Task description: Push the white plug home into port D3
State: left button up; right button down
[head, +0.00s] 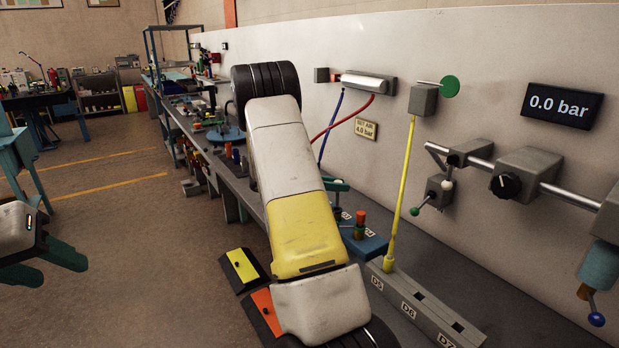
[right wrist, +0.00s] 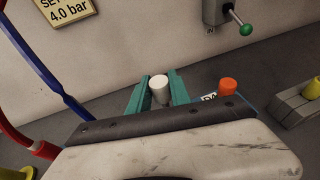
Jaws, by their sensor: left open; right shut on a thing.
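The white plug (right wrist: 159,87) stands between the two teal fingers of my right gripper (right wrist: 159,97) in the right wrist view. The gripper is shut on it. The plug's lower end and the port under it are hidden by the gripper body, so I cannot tell how deep it sits. In the head view my right arm covers most of this spot; part of a blue port block (head: 372,248) with small labels shows beside it. I cannot see port D3 itself. My left gripper (head: 45,266) is open and empty at the left edge, away from the bench.
An orange-red plug (head: 360,222) stands on the blue block, right of the white plug in the right wrist view. A yellow hose (head: 402,190) rises from the grey block (head: 420,305) labelled D5 to D7. Red (head: 340,119) and blue (head: 329,128) hoses hang behind. The wall gauge (head: 561,106) reads 0.0 bar.

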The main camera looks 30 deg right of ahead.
aim_at(337, 199)
jog(key=shift+f, duration=0.65)
jog(key=shift+f, duration=1.95)
dwell(0.9)
jog(key=c, duration=1.1)
grip_release()
jog(key=v, duration=0.7)
jog(key=shift+a+r, duration=0.15)
jog(key=shift+a, duration=0.2)
